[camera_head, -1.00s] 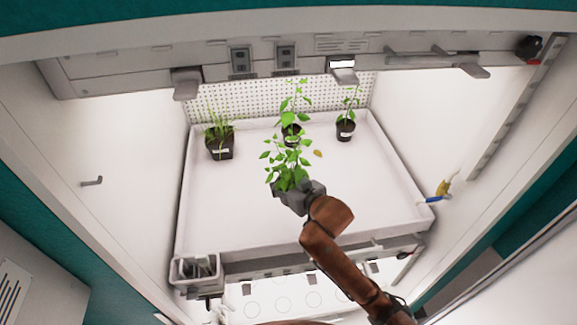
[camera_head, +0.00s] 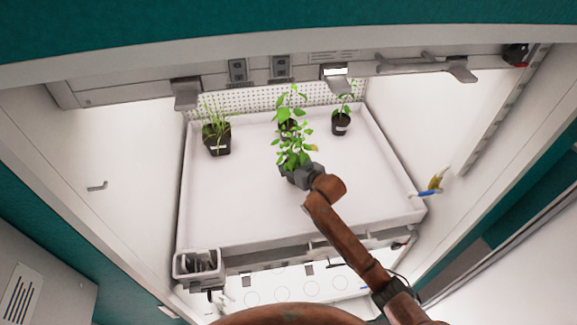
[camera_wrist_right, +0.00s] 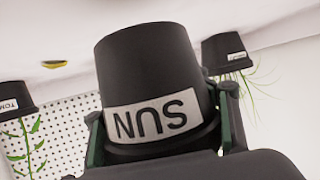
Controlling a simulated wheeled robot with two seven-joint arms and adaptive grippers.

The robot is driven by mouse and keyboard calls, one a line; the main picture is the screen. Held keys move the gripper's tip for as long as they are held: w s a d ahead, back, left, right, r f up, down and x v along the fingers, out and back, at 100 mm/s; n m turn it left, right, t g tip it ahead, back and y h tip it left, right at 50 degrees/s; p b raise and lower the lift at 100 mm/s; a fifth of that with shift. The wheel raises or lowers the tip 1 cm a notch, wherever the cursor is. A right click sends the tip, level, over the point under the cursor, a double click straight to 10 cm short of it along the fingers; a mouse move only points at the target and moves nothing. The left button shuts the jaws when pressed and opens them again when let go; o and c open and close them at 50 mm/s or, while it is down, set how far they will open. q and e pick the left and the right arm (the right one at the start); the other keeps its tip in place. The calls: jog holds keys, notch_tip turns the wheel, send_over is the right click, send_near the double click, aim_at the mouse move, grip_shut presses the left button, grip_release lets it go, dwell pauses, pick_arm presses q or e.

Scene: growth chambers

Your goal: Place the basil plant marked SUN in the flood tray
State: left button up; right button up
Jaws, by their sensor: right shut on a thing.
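The basil plant marked SUN (camera_head: 293,150) is a leafy green plant in a black pot. In the right wrist view its pot (camera_wrist_right: 152,68) fills the middle, with a white SUN label that appears upside down. My right gripper (camera_head: 297,176) is shut on this pot, one finger on each side. The white flood tray (camera_head: 235,207) lies below and around it inside the chamber. I cannot tell whether the pot touches the tray floor. My left gripper does not show.
In the tray's back stand a grassy plant (camera_head: 217,139) at left, a plant (camera_head: 285,103) partly hidden behind the basil, and another potted plant (camera_head: 341,122) at right. A grey caddy (camera_head: 197,263) hangs at front left. The tray's front and middle are clear.

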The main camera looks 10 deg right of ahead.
jog(key=shift+w+f, duration=0.15)
jog(key=shift+w, duration=0.1)
notch_tip(320, 180, down, 2)
jog(key=shift+w+d+f+p, duration=0.1)
jog(key=shift+w+d+p, duration=0.05)
jog(key=shift+p, duration=0.5)
jog(key=shift+f, duration=0.35)
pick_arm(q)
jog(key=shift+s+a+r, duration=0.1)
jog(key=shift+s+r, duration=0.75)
pick_arm(e)
jog(key=shift+f, duration=0.3)
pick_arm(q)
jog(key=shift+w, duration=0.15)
pick_arm(e)
jog(key=o, duration=1.8)
jog(key=shift+o, duration=0.2)
pick_arm(q)
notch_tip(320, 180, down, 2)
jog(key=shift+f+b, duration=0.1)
jog(key=shift+b, duration=0.8)
pick_arm(e)
jog(key=v, duration=1.2)
jog(key=shift+d+f, duration=0.1)
